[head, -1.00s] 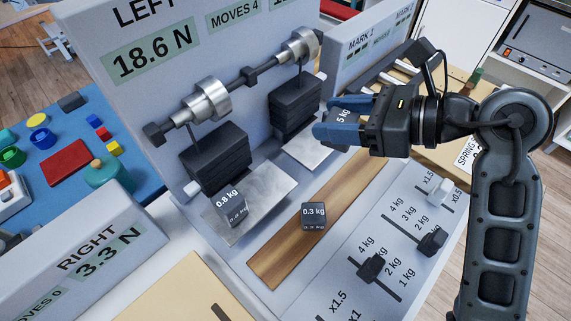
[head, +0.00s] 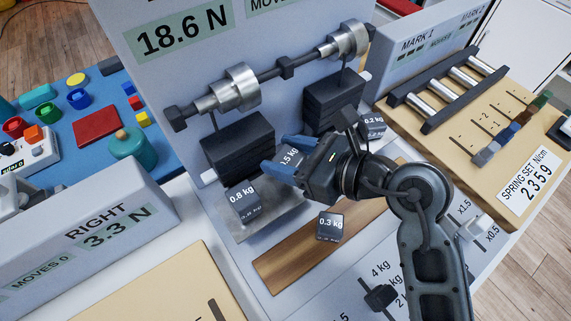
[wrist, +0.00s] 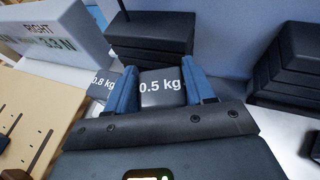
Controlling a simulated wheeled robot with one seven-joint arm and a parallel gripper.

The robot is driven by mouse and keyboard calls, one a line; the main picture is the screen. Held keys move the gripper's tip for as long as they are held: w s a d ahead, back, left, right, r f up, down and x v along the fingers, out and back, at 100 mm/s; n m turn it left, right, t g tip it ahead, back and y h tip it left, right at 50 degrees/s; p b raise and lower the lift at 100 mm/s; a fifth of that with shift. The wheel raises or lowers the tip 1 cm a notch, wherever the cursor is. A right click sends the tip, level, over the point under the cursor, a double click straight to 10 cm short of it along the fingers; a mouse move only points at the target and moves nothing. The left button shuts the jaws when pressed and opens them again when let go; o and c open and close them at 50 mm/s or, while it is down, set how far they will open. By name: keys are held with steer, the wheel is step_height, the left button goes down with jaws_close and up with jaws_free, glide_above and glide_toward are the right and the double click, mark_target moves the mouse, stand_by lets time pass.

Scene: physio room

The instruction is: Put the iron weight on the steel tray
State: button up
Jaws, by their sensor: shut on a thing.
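My gripper (head: 284,160) is shut on a dark iron weight marked 0.5 kg (head: 290,157). The weight also shows between the blue fingers in the wrist view (wrist: 162,87). In the head view it is by the right end of the left steel tray (head: 276,213), in front of a stack of dark plates (head: 237,146). I cannot tell whether it touches the tray. A weight marked 0.8 kg (head: 243,198) sits on this tray, left of my gripper. A 0.2 kg weight (head: 374,125) is behind my gripper to the right.
A 0.3 kg weight (head: 330,226) stands on the wooden strip (head: 290,255) in front of the tray. A second plate stack (head: 332,103) stands at the right. A bar with metal cylinders (head: 237,88) runs above the stacks. Sliders (head: 380,297) lie nearer the front.

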steer(key=shift+a+f, duration=0.15)
steer(key=shift+f, duration=1.9)
steer(key=shift+f, duration=0.15)
steer(key=o, duration=1.5)
steer(key=shift+c, duration=0.2)
steer(key=shift+r, duration=0.2)
steer(key=v, duration=1.2)
steer(key=shift+b, duration=0.45)
steer(key=shift+f, duration=0.1)
